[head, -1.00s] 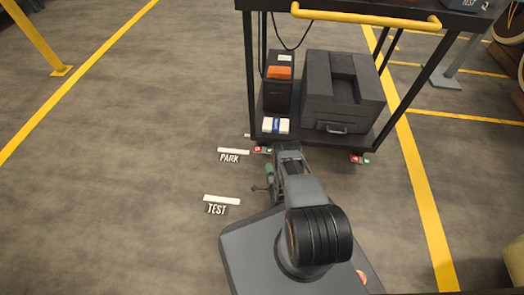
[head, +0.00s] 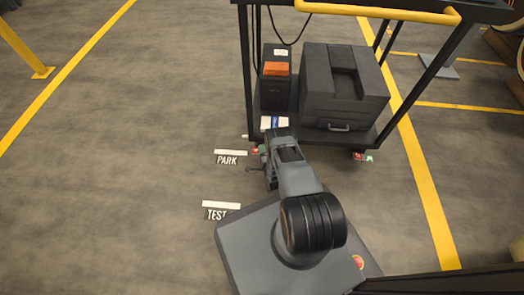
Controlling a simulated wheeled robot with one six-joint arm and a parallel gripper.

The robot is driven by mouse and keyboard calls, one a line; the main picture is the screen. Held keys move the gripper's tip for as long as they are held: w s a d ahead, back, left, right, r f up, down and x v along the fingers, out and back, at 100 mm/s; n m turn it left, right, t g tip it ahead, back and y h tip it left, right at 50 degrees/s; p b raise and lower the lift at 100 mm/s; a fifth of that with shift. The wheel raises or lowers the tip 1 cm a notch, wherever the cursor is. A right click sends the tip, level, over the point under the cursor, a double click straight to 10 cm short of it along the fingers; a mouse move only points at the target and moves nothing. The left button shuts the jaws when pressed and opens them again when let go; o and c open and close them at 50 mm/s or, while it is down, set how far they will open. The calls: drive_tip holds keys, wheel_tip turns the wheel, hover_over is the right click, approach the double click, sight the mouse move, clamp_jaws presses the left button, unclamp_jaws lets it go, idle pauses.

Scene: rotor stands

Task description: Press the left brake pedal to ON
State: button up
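The cart (head: 375,135) stands ahead of me, with a yellow handle bar (head: 375,12) at the top. The left brake pedal (head: 256,150), small with red and green parts, sits at the cart's lower left front corner and is partly hidden by my arm. A matching right pedal (head: 362,157) shows at the lower right corner. My arm reaches forward to the left pedal. My gripper is at the far end of the arm, close to the left pedal; its fingers are hidden behind the arm links, so contact and opening cannot be told.
On the cart's lower shelf are a dark case (head: 345,88), a black box with an orange top (head: 276,80) and a white and blue pack (head: 275,122). Floor labels PARK (head: 229,157) and TEST (head: 219,210) lie to the left.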

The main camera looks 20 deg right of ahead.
clamp_jaws()
drive_tip(key=shift+r+n+g, duration=0.1)
drive_tip(key=shift+n+g, duration=0.2)
drive_tip(key=shift+n, duration=0.4)
drive_tip(key=shift+a+n, duration=0.1)
drive_tip(key=shift+n, duration=0.3)
unclamp_jaws()
drive_tip(key=shift+p, duration=0.3)
